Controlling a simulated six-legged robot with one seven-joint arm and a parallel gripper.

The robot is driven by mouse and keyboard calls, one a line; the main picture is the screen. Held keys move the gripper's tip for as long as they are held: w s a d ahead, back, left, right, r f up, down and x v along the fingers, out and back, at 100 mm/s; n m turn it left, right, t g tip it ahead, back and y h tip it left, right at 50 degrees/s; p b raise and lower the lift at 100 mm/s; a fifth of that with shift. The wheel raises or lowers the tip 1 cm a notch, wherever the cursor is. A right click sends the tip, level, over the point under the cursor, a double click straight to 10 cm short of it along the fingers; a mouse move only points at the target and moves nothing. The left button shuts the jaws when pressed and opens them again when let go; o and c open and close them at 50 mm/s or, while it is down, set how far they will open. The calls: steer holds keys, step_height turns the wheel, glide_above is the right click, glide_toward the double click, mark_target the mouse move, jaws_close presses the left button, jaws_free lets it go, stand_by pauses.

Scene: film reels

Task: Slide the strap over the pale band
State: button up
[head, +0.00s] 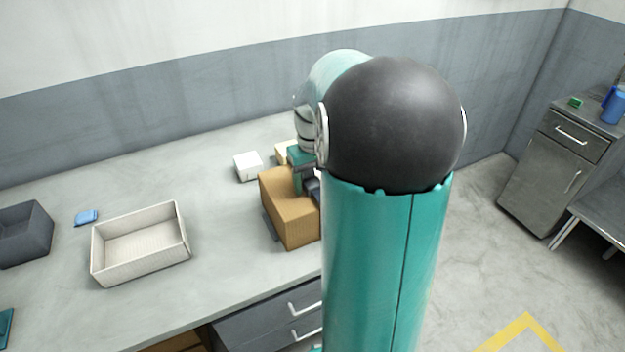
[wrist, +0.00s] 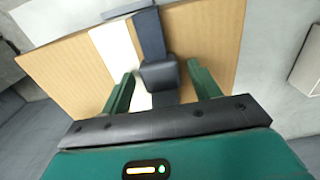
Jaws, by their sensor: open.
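The tan box (head: 285,205) stands on the counter, partly hidden by my arm. In the wrist view its tan face (wrist: 215,35) fills the upper middle. The pale band (wrist: 117,45) is a white stripe across that face. A dark raised block (wrist: 160,76) sits on the strap. My gripper (wrist: 160,72) is open, its green fingers on either side of the block, with a gap visible on each side. In the head view my arm mostly hides the gripper.
A small white box (head: 248,166) stands just behind the tan box. An open pale tray (head: 185,232), a blue item (head: 86,218) and a dark grey bin (head: 45,228) are farther left. The counter between tray and tan box is clear. Drawers (head: 265,312) are below.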

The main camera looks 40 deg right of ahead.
steer(key=shift+f, duration=0.2)
jaws_close()
steer(key=d, duration=0.2)
steer(key=s+d, duration=0.1)
steer(key=d, duration=0.1)
steer(key=shift+d, duration=0.2)
jaws_free()
steer(key=shift+s, duration=0.1)
steer(key=shift+r, duration=0.1)
step_height(320, 180, up, 14)
stand_by(0.4)
stand_by(0.4)
